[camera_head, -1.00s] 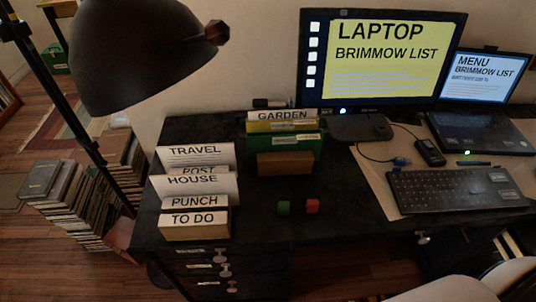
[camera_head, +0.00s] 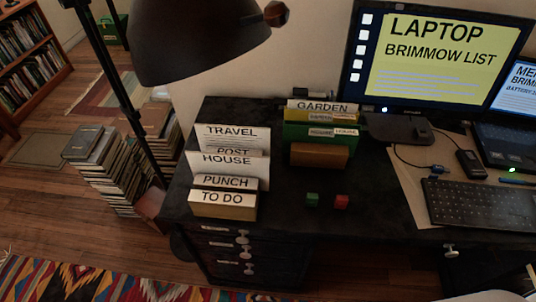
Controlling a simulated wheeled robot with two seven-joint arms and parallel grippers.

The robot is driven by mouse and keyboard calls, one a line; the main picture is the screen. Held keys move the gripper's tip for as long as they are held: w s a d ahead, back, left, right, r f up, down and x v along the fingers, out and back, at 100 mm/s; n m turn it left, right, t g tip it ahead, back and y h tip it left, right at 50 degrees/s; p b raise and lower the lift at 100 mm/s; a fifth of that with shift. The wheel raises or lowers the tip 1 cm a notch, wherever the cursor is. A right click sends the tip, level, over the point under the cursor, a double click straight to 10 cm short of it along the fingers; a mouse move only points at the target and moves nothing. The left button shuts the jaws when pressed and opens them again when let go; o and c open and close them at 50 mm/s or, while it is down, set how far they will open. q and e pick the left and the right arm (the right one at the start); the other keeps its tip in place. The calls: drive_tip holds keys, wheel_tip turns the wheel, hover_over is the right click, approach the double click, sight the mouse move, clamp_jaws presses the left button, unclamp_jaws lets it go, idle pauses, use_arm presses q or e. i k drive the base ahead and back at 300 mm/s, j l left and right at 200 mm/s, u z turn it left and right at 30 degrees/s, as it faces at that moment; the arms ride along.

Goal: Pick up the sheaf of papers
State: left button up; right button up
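Papers stand upright in a row at the left of the dark desk. They are labelled TRAVEL (camera_head: 232,138), POST, HOUSE (camera_head: 232,162), PUNCH (camera_head: 226,182) and TO DO (camera_head: 223,197); the front ones stand in a light box-like holder (camera_head: 223,211). A second upright group, with a GARDEN card (camera_head: 321,106) and a green folder (camera_head: 310,133), stands to its right behind a brown block (camera_head: 319,156). I cannot tell which of these is the sheaf of papers. Neither of my grippers is in view.
A black lamp (camera_head: 195,40) overhangs the left. Book stacks (camera_head: 105,165) stand on the floor left of the desk.

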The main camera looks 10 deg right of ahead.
sight(252, 166)
drive_tip(key=k+j+z, duration=0.45)
drive_tip(key=z, duration=0.25)
drive_tip(key=k+j+z, duration=0.1)
drive_tip(key=k+z, duration=0.2)
